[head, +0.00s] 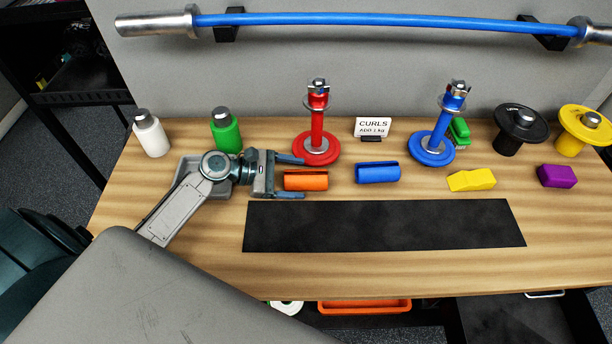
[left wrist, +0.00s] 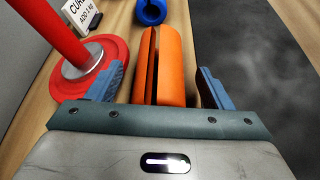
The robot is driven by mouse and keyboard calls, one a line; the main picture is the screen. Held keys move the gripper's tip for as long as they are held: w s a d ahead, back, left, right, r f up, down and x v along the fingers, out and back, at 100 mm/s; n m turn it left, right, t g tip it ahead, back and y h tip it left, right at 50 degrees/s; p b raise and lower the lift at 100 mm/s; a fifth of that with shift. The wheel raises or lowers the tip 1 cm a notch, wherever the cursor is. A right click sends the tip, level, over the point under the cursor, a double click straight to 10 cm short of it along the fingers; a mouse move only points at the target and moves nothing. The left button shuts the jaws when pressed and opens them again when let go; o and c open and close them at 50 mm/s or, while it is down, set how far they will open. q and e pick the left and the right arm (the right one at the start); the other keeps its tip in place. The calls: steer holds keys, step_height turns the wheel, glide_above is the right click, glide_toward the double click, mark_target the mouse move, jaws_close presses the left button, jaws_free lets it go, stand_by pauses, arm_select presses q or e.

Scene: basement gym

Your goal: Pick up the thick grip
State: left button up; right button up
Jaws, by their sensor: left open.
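An orange thick grip (head: 306,180), a split cylinder, lies on the wooden table behind the black mat. A similar blue thick grip (head: 378,173) lies to its right. My left gripper (head: 290,177) is open, with its fingers on either side of the orange grip's left end. In the left wrist view the orange grip (left wrist: 170,65) lies between the two fingers, its slit facing up, with a gap visible on the right side. The blue grip (left wrist: 151,11) is further ahead. My right gripper is not in view.
A red dumbbell handle with plates (head: 316,148) stands close behind the left gripper; a blue one (head: 432,150) stands further right. Yellow (head: 471,180) and purple (head: 557,176) blocks lie right. The black mat (head: 385,226) is bare. White (head: 150,134) and green (head: 226,132) bottles stand at back left.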

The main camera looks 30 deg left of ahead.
arm_select(q)
steer(key=shift+x, duration=0.8)
steer(key=c, duration=1.2)
